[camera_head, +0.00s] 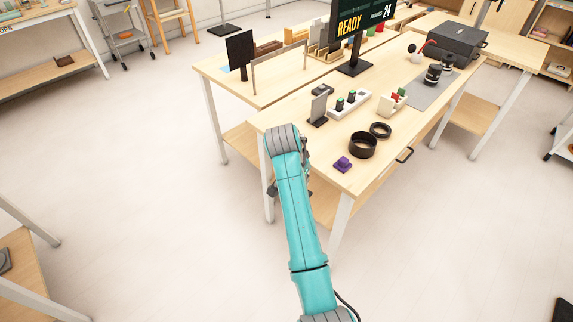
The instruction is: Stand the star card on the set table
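I cannot make out a star card; no star marking is readable anywhere. A small grey upright panel (318,104) stands on a dark base near the left edge of the front wooden table (334,168). A black upright panel (240,50) stands on the table behind (231,81). No label shows which one is the set table. My teal arm reaches up toward the front table's left corner. Only small dark parts of my gripper show beside the arm; its fingers are mostly hidden, so its opening and any load cannot be told.
The front table holds a purple block (342,164), a black ring (362,145), a white strip with buttons (349,104) and a dark case (457,42). Floor (130,190) is clear at left; another table's corner (24,270) is lower left.

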